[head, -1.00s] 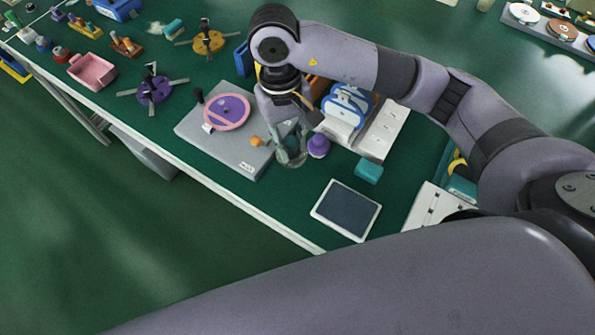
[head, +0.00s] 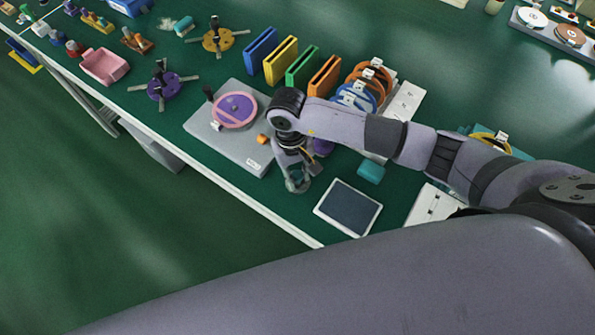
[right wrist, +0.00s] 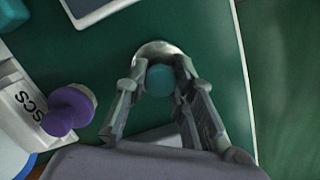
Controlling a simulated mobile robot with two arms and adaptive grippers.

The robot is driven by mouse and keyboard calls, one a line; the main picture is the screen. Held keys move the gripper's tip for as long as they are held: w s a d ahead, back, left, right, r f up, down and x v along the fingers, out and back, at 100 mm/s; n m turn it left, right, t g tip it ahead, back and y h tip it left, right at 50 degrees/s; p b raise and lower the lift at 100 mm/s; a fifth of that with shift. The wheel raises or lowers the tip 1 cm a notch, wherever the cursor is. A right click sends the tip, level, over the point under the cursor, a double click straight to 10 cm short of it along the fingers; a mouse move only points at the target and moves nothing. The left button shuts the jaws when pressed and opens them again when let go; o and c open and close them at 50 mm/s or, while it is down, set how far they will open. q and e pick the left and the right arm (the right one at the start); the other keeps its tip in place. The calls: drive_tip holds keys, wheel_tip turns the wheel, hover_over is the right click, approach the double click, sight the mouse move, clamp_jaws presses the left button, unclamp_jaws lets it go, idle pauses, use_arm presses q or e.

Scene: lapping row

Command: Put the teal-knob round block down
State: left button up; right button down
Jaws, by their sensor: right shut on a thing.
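The teal-knob round block is a pale round base with a teal knob (right wrist: 160,80), seen in the right wrist view between my fingertips. My right gripper (right wrist: 158,84) is shut on the knob. In the head view my right gripper (head: 297,178) points down over the green bench, between the grey machine base and the flat dark-screened tablet. The block's pale rim (head: 298,186) shows just under the fingers there. I cannot tell whether its underside touches the bench. My left gripper is not in view.
A purple-knob block (right wrist: 70,108) stands beside the gripper, partly hidden in the head view. The tablet (head: 348,208), teal block (head: 371,173) and grey base (head: 207,133) with a purple disc are close. The bench's front edge (head: 262,210) is near; bare bench lies between.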

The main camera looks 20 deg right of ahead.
drive_tip(key=shift+f, duration=0.15)
drive_tip(key=c, duration=1.4)
unclamp_jaws()
drive_tip(key=shift+o, duration=0.2)
drive_tip(key=shift+r, duration=0.35)
wheel_tip(320, 180, up, 12)
drive_tip(key=w+b, duration=0.1)
drive_tip(key=b, duration=0.2)
drive_tip(key=shift+w+a+f, duration=0.25)
drive_tip(key=shift+w, duration=0.15)
